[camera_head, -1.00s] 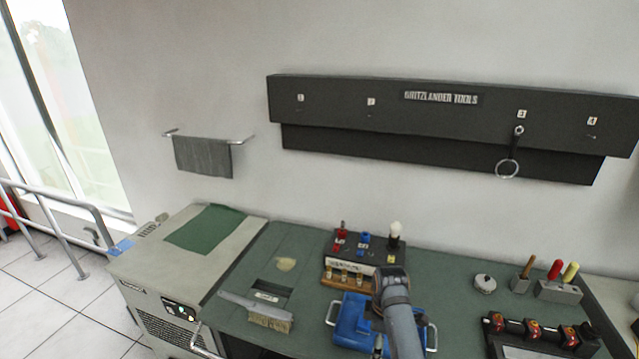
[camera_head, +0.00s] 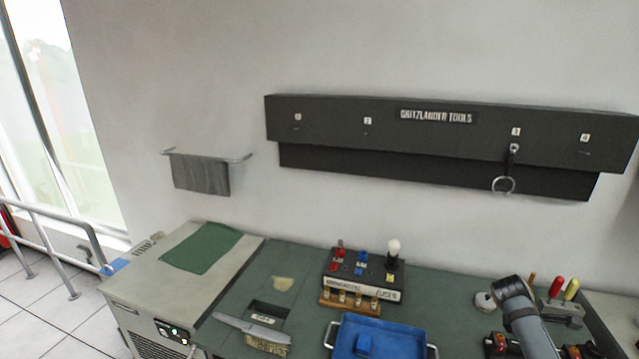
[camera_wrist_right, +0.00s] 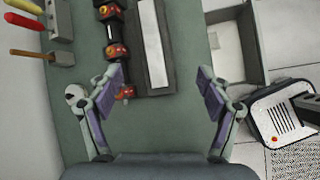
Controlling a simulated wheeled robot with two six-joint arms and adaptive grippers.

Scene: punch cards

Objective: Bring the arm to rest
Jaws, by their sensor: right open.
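My right arm (camera_head: 528,318) comes in from the lower right in the head view, over the right part of the green workbench. In the right wrist view my right gripper (camera_wrist_right: 160,92) has its two fingers spread wide with nothing between them. It hangs above the bench near its edge. The fingertips are hidden in the head view. My left gripper does not show.
A blue tray (camera_head: 381,337) and a fuse board (camera_head: 352,292) stand mid-bench. A brush (camera_head: 266,345) lies left. A holder (camera_head: 562,313) with coloured-handled tools is beside my arm. A black rack (camera_wrist_right: 117,50) with red-orange pieces lies close to the gripper.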

